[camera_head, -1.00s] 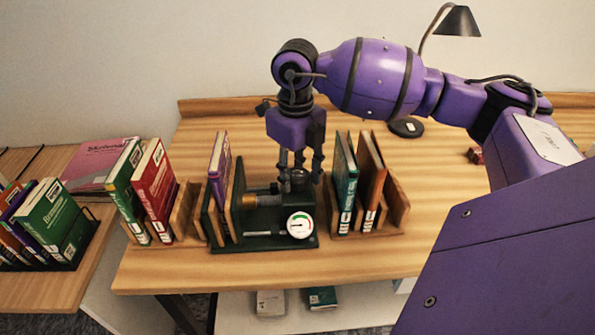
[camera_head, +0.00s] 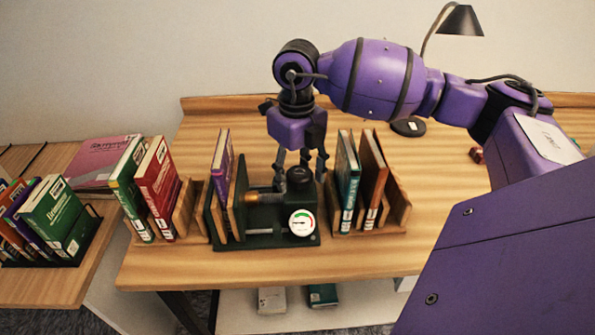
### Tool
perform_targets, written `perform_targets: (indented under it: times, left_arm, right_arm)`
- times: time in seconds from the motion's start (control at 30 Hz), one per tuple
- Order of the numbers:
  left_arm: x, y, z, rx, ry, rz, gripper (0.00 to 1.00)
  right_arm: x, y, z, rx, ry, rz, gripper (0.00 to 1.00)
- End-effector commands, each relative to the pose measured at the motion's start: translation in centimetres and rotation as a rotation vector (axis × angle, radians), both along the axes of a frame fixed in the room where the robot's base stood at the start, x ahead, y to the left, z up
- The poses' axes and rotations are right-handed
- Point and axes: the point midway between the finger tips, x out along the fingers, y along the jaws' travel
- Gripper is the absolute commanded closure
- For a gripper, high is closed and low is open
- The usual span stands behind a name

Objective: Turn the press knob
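The press (camera_head: 270,242) stands on the wooden desk, a dark green frame with a wooden plate and a purple book (camera_head: 222,165) at its left side. A round white gauge (camera_head: 302,222) with a green arc is on its front. The dark press knob (camera_head: 299,178) sits on top of the press. My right gripper (camera_head: 300,172) points down at the knob from above and behind, its fingers apart around or just behind it. I cannot tell whether they touch it. My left gripper is not in view.
A wooden holder with teal and brown books (camera_head: 373,170) stands close on the right. Green and red books (camera_head: 155,187) stand in another holder on the left. A black lamp (camera_head: 458,20) is at the back right.

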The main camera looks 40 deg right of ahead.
Motion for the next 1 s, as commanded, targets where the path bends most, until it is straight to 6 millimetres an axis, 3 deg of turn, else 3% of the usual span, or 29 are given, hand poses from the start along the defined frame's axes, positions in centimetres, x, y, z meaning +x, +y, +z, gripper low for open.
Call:
perform_targets:
  times: [0.27,0.7,1.0]
  left_arm:
    - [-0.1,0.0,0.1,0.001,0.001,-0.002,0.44]
    - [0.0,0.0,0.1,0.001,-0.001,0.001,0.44]
    - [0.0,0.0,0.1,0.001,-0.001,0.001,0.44]
  right_arm:
    - [0.2,-0.1,0.9,-0.003,-0.005,-0.002,0.44]
    - [0.2,0.0,9.5,-0.002,-0.006,0.0,0.44]
    - [0.1,0.0,12.1,-0.002,-0.002,0.0,0.44]
